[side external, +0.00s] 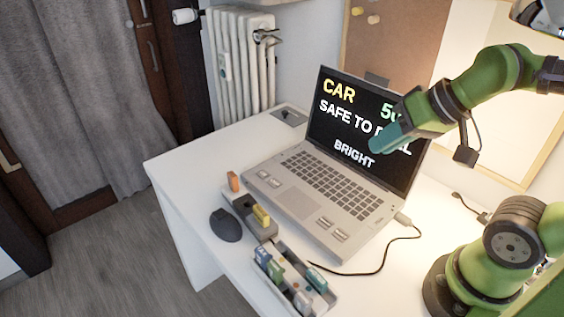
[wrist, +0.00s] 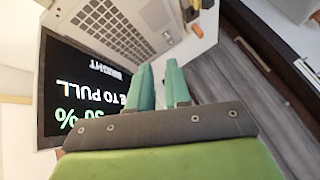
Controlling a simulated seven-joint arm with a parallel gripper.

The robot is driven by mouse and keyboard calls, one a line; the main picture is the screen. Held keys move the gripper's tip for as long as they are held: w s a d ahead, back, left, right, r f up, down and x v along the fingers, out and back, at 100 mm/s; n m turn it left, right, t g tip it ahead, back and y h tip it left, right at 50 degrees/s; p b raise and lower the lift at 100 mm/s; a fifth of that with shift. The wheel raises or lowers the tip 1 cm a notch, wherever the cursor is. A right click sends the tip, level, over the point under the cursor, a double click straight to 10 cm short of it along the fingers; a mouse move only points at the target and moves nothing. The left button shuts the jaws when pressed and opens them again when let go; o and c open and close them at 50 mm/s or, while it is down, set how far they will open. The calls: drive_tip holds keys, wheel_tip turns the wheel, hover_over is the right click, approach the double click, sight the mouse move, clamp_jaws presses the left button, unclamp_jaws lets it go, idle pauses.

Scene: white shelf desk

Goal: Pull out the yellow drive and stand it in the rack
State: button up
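The yellow drive (side external: 261,214) sits in a dark grey hub (side external: 240,206) on the desk, just in front of the laptop. An orange drive (side external: 233,181) stands upright at the hub's far end. The rack (side external: 329,301) is a grey tray nearer the camera, holding several blue, green and teal drives. My gripper (side external: 384,140) is raised in front of the laptop screen, well away from the yellow drive. In the wrist view, my gripper's two teal fingers (wrist: 159,70) are apart with nothing between them. An orange drive (wrist: 197,30) shows beyond them.
The open laptop (side external: 310,195) fills the desk's middle; its screen (side external: 355,125) shows "SAFE TO PULL" and "BRIGHT", partly covered by my gripper. A dark mouse (side external: 225,225) lies left of the hub. A cable (side external: 385,241) runs from the laptop's right side. The desk's left part (side external: 195,165) is clear.

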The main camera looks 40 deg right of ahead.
drive_tip(key=o, duration=0.5)
drive_tip(key=n+g+h, duration=0.2)
drive_tip(key=n+g, duration=0.1)
drive_tip(key=g, duration=0.4)
hover_over(261, 211)
wheel_tip(261, 211, down, 4)
wheel_tip(261, 211, down, 11)
drive_tip(key=shift+s+r, duration=0.1)
drive_tip(key=shift+r, duration=0.1)
drive_tip(key=shift+f, duration=2.95)
